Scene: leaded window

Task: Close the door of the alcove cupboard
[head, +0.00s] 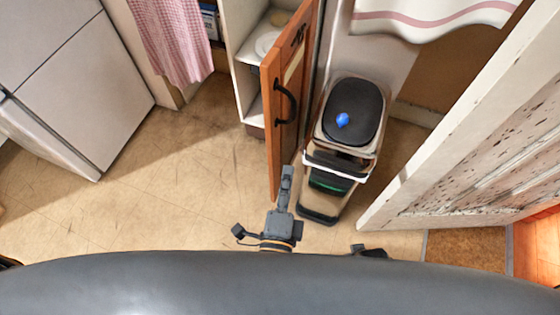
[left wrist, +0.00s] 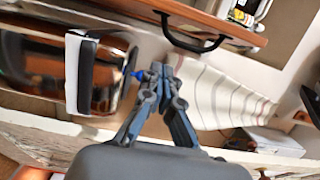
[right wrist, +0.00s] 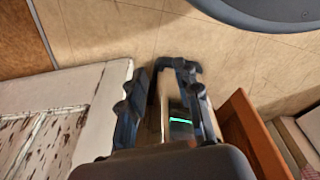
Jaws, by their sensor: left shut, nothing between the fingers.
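The cupboard door (head: 288,118) is orange-brown wood with a black bar handle (head: 286,102). It stands wide open, showing the white cupboard (head: 243,72) with dishes on its shelves. The door and handle (left wrist: 190,38) also show at the top of the left wrist view. My left gripper (head: 287,172) is shut and empty, by the door's near lower end on the bin side; I cannot tell whether it touches. My right gripper (right wrist: 160,72) is open, with the bin's green strip seen between its fingers. The door (right wrist: 252,132) shows at right in that view.
A pedal bin (head: 352,110) with a dark lid and a small blue item (head: 342,120) on top stands right of the door. A worn white door (head: 470,125) slants across the right. A fridge (head: 85,75) stands left. Floor (head: 170,165) between fridge and cupboard is clear.

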